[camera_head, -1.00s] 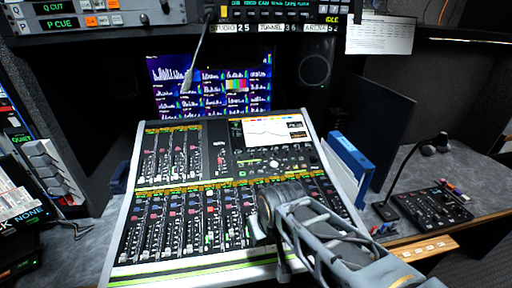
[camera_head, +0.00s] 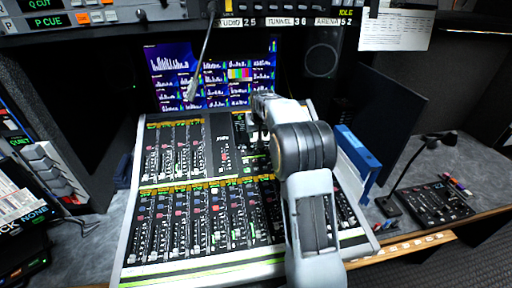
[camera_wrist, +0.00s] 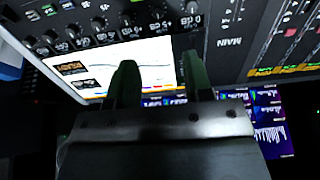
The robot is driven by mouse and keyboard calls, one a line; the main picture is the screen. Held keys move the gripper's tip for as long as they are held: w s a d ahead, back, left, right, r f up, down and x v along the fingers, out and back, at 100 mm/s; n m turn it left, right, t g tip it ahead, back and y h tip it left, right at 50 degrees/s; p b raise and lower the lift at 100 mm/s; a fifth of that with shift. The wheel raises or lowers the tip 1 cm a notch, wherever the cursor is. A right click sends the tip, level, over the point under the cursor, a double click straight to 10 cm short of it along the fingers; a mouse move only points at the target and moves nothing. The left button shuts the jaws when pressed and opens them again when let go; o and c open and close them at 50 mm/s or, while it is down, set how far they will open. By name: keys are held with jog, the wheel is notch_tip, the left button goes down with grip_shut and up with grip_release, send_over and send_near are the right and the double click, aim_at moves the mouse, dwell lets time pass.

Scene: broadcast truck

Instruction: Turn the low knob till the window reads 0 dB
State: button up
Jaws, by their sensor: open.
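The mixing console (camera_head: 205,222) stands on the desk. In the wrist view its upper panel shows a row of dark round knobs (camera_wrist: 97,23) beside the lit screen (camera_wrist: 150,62). Small white lettering (camera_wrist: 191,20) sits by the row, tilted and too small to read surely. I cannot tell which knob is the low one. My gripper (camera_wrist: 158,66) is open and empty, its two green fingers over the screen's edge, apart from the knobs. In the head view my arm hides most of the screen and knob area.
A monitor (camera_head: 165,75) stands behind the console, with a thin gooseneck microphone (camera_head: 205,55) hanging before it. A blue binder (camera_head: 357,150) stands close at the right. A small control box (camera_head: 440,205) lies farther right on the desk.

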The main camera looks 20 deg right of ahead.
aim_at(256, 149)
jog(key=p+x, duration=0.1)
jog(key=x, duration=0.4)
jog(key=p+x, duration=0.1)
jog(key=x, duration=0.8)
jog(key=shift+w+d+f+p, duration=0.25)
jog(key=shift+w+d+p, duration=0.15)
jog(key=shift+w, duration=0.1)
grip_shut()
